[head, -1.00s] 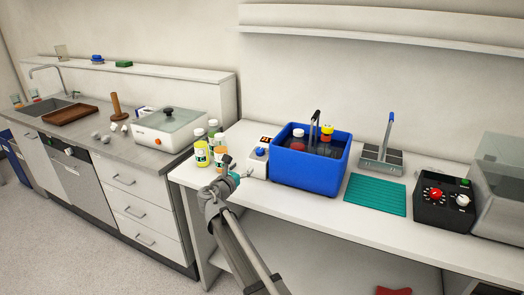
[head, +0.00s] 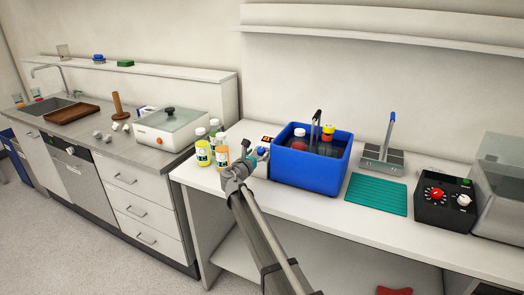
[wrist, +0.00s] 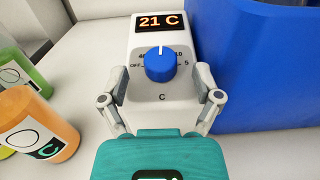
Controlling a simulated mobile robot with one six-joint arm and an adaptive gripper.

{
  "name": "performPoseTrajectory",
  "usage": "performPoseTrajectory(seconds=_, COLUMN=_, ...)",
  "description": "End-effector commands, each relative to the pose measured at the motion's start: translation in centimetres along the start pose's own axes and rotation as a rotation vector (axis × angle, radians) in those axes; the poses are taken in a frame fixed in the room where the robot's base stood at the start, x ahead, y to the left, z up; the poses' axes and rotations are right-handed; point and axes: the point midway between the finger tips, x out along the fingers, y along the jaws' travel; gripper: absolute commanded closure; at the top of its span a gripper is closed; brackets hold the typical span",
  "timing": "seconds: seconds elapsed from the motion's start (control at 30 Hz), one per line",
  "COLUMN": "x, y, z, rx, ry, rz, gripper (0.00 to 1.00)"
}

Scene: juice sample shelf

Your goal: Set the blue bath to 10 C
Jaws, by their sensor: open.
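The blue bath (head: 310,171) stands on the white bench with bottles inside it. Its white control unit (wrist: 161,104) is beside it on the left, with a lit display (wrist: 164,22) reading 21 C. A blue knob (wrist: 160,65) on the unit has a white pointer line toward the top, between the marks. A "10" mark shows at its upper right, "5" at right and "OFF" at left. My gripper (wrist: 161,98) is open, its two fingers on either side of the knob's front, apart from it. In the head view my gripper (head: 250,160) hides most of the unit.
Several juice bottles (head: 203,152) stand close to the left of my gripper. A teal mat (head: 375,194) lies right of the bath, with a black control box (head: 443,205) farther right. A grey rack with a handle (head: 383,159) stands behind the mat.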

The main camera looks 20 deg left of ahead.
Motion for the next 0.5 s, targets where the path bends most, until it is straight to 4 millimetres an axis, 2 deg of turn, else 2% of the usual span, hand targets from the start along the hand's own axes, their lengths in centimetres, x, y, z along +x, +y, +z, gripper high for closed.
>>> performPoseTrajectory(seconds=0.03, x=0.9, y=0.1, z=0.0, rx=0.0, ry=0.0, rz=-0.001, gripper=0.18)
performPoseTrajectory(seconds=0.2, x=2.4, y=0.1, z=0.0, rx=0.0, ry=0.0, rz=-0.001, gripper=0.18)
performPoseTrajectory(seconds=0.5, x=3.3, y=-0.1, z=0.0, rx=0.0, ry=0.0, rz=-0.001, gripper=0.18)
